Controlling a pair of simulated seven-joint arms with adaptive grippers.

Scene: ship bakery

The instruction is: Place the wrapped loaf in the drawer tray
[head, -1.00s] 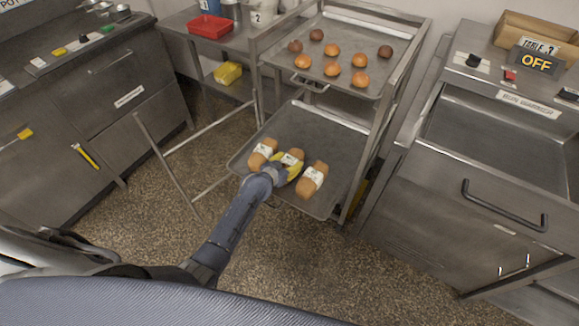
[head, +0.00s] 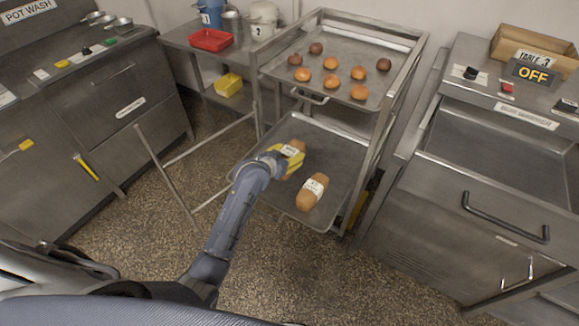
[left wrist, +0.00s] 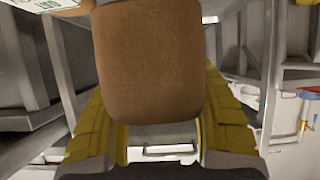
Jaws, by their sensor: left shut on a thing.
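My left gripper (head: 284,161), with yellow fingers, is shut on a brown wrapped loaf (head: 292,150) with a white label band. It is over the lower rack tray (head: 338,147); I cannot tell how high. In the left wrist view the held loaf (left wrist: 148,62) fills the middle between both yellow fingers. Another wrapped loaf (head: 312,192) lies on the lower tray, right of the gripper. A third loaf is not distinct in the head view. The bun warmer's drawer (head: 470,210) at the right has a dark handle and an empty-looking metal tray (head: 490,150) above its front.
Round buns sit on the upper rack tray (head: 350,50), above and behind the lower one. The rack's metal posts (head: 385,120) stand between the loaves and the bun warmer. Floor in front is clear.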

